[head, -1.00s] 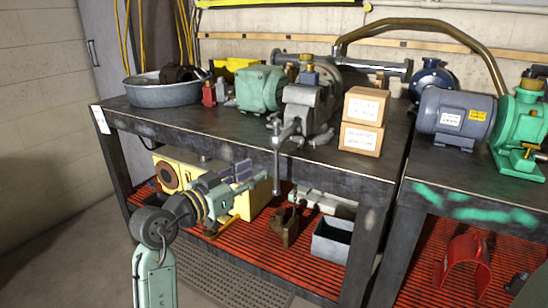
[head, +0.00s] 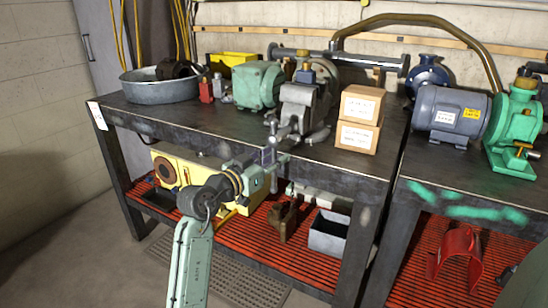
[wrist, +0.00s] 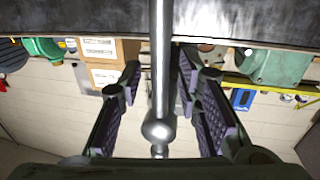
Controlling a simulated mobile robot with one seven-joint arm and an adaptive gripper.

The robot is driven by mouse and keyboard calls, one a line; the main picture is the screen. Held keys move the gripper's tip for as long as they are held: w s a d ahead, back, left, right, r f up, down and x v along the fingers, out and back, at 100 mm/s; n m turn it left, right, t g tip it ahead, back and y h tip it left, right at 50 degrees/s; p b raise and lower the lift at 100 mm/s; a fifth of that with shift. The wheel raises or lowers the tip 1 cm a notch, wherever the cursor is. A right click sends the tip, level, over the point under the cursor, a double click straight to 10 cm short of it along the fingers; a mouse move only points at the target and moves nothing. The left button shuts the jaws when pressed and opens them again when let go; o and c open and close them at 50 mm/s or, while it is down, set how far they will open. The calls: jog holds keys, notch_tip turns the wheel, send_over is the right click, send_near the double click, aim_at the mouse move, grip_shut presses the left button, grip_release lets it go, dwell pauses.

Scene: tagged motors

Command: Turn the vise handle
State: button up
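The grey metal vise (head: 300,105) is mounted at the front edge of the left workbench. Its handle (head: 271,150) is a slim bar hanging almost upright in front of that edge. My gripper (head: 270,163) is at the handle's lower part. In the wrist view, the handle (wrist: 160,50) runs between the two padded fingers of my gripper (wrist: 160,88), with its ball end (wrist: 158,128) nearer the camera. The fingers are apart, with visible gaps on both sides of the bar. The head view hides part of the handle behind the gripper.
Two stacked cardboard boxes (head: 358,120) stand right of the vise, and a green motor (head: 258,86) stands left of it. The bench's front edge (head: 205,140) is close to my gripper. A yellow machine (head: 172,168) and a grey bin (head: 328,235) are on the red lower shelf.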

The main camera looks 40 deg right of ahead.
grip_shut()
dwell(0.7)
